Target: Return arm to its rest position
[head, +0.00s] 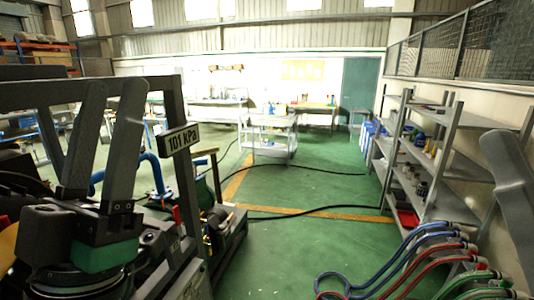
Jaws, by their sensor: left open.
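My left gripper (113,88) is at the left of the head view, close to the camera. Its two grey fingers point up and stand apart, with a gap between them and nothing held. Its dark body with a green block shows below the fingers.
A metal shelf rack (455,165) with small items stands at the right. Blue, red and green hoses (410,262) curve at the lower right. A black cable (310,211) crosses the green floor (300,240), whose middle is mostly clear. Workbenches (268,135) stand farther back.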

